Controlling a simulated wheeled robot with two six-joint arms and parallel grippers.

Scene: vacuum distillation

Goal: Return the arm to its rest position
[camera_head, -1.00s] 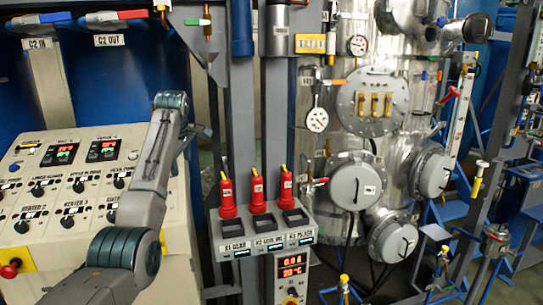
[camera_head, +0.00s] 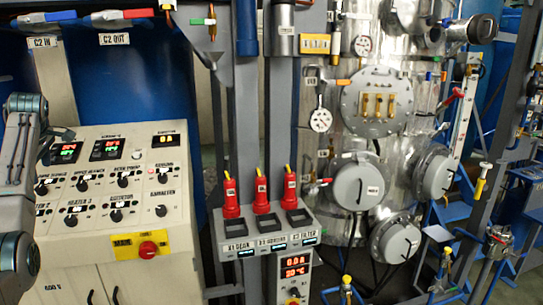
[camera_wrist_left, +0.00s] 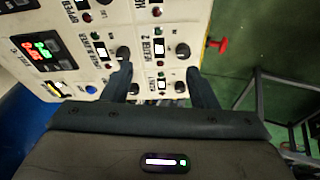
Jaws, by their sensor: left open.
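My left arm (camera_head: 18,165) is folded upright at the left edge of the head view, in front of the left end of the control panel (camera_head: 120,222). In the left wrist view my left gripper (camera_wrist_left: 162,82) is open, with two dark fingers apart and nothing held between them. Behind the fingers the wrist view shows the panel face with black knobs (camera_wrist_left: 157,49) and small displays. I cannot tell the exact gap between the fingers and the panel. My right gripper is not in view.
A red stop button (camera_head: 147,249) sticks out of the panel. Green floor (camera_wrist_left: 270,40) shows beside the panel in the wrist view.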

